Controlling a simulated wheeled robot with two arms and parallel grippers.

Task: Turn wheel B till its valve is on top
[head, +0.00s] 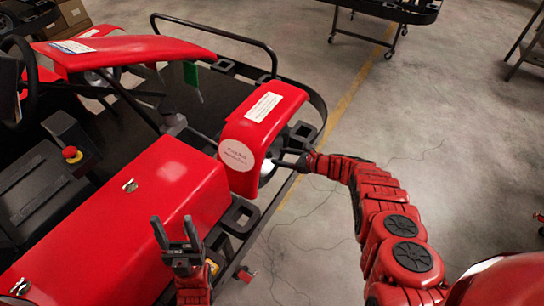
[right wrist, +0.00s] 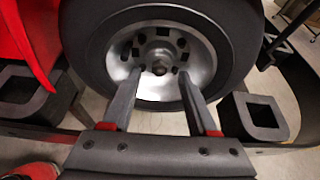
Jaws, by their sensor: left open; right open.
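A wheel with a black tyre and a silver rim (right wrist: 206,58) fills the right wrist view. I see no letter on it, so I cannot tell whether it is wheel B. Dark holes ring its hub, and I cannot make out the valve. In the head view a sliver of a rim (head: 267,171) shows under a red fender. My right gripper (right wrist: 160,75) is open, its fingertips in front of the rim on either side of the hub; contact is unclear. In the head view it reaches in beside the fender (head: 281,161). My left gripper (head: 178,222) is open and empty, pointing up beside the red bodywork.
The red fender (head: 262,130) covers the wheel's top. Black square-holed blocks (right wrist: 266,117) flank the wheel along the kart's dark side rail. A black tube bar (head: 225,33) and a green tag (head: 191,75) stand behind. The floor to the right is mostly clear.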

